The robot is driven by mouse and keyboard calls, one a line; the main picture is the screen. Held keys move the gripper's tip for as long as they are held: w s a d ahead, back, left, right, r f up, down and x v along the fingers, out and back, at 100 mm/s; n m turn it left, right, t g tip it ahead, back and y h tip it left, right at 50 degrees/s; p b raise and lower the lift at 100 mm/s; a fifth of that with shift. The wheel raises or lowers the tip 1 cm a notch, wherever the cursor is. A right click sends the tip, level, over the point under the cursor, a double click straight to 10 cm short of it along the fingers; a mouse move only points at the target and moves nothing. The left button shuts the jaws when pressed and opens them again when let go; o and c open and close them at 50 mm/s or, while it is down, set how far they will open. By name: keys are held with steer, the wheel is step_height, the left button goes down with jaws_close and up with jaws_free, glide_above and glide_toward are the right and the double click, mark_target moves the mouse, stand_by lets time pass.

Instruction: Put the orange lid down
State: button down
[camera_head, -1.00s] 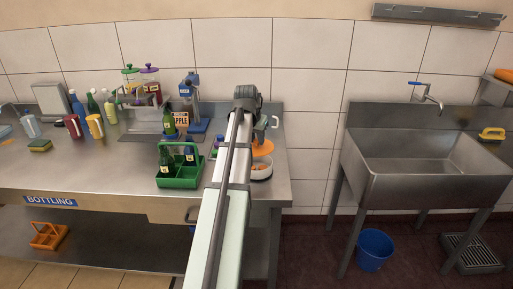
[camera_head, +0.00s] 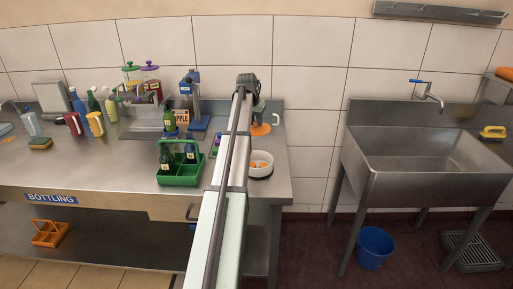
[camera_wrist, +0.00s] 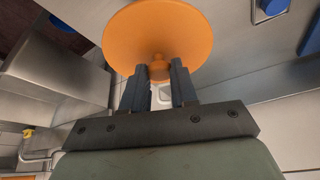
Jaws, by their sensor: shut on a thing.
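The orange lid (camera_wrist: 158,35) is a round disc with a small knob, large at the top of the wrist view. My gripper (camera_wrist: 158,85) is shut on the lid's knob. In the head view the lid (camera_head: 261,129) shows as an orange disc at the right back of the steel bench (camera_head: 275,180), beyond the white bowl. My gripper (camera_head: 258,117) is just above it, partly hidden by my arm. I cannot tell whether the lid touches the bench top.
The white bowl (camera_head: 260,170) holds orange pieces and stands open near the bench's right end. A green bottle carrier (camera_head: 180,177) stands left of my arm. A blue press (camera_head: 193,105) and the APPLE sign (camera_head: 181,116) stand behind. A sink (camera_head: 420,165) is to the right.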

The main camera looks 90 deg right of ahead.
steer(key=shift+d+r, duration=0.15)
steer(key=shift+d, duration=0.55)
steer(key=shift+f, duration=4.9)
steer(key=shift+f, duration=0.1)
steer(key=c, duration=0.9)
jaws_free()
steer(key=v, duration=1.2)
steer(key=shift+w, duration=0.1)
